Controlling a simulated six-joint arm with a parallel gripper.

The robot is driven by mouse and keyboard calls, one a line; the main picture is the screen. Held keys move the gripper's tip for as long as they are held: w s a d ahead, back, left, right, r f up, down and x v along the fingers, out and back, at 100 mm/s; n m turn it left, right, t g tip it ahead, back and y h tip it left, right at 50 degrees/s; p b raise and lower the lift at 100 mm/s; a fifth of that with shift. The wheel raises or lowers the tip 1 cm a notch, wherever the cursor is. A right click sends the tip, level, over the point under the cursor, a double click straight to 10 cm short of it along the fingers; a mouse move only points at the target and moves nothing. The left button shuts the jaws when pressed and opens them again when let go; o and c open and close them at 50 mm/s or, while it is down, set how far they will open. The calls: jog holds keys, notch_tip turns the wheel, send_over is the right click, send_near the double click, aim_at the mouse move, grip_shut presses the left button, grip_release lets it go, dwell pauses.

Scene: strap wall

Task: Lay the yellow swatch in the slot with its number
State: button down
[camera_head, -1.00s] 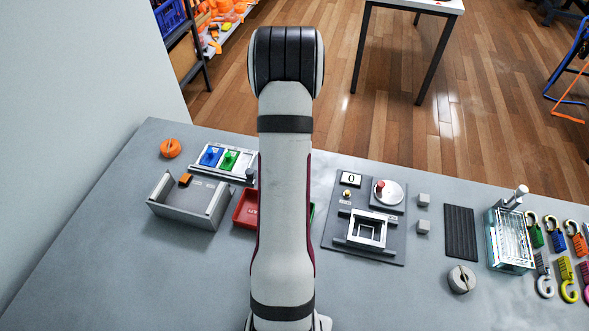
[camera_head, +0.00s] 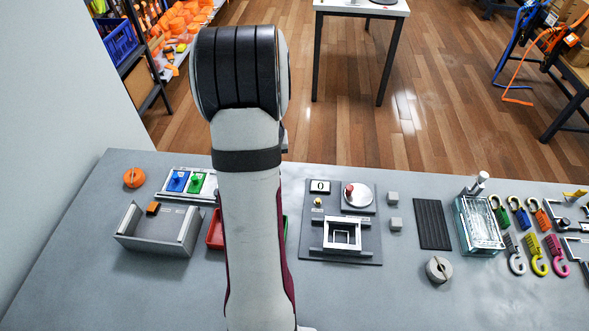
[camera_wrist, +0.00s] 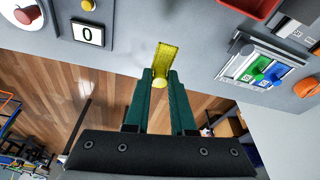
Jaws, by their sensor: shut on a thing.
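My gripper (camera_wrist: 160,80) shows in the wrist view, its two green fingers shut on the yellow swatch (camera_wrist: 166,56). The swatch is a ribbed yellow strip with a rounded end between the fingers, and it sticks out past the fingertips. My arm hides gripper and swatch in the head view. A pale rack with a blue piece (camera_head: 177,181) and a green piece (camera_head: 196,183) stands at the table's back left. It also shows in the wrist view (camera_wrist: 233,66), apart from the swatch. I cannot read any slot numbers on it.
A grey open box (camera_head: 125,238) and an orange disc (camera_head: 134,178) are at the left. A red tray (camera_head: 213,240) is partly behind my arm. A dark panel (camera_head: 310,250) carries a "0" display (camera_head: 319,187). Coloured hooks (camera_head: 537,258) lie at the right.

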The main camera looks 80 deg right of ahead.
jog(key=w+f, duration=0.1)
jog(key=w, duration=0.4)
jog(key=w+f, duration=0.1)
jog(key=w, duration=0.5)
jog(key=w+f, duration=0.2)
jog(key=w, duration=0.4)
jog(key=shift+w+d, duration=0.1)
jog(key=shift+d, duration=0.1)
jog(key=shift+w+f, duration=0.1)
jog(key=shift+w, duration=0.2)
jog(key=shift+f, duration=2)
jog(key=shift+a+f, duration=0.1)
jog(key=shift+f, duration=0.1)
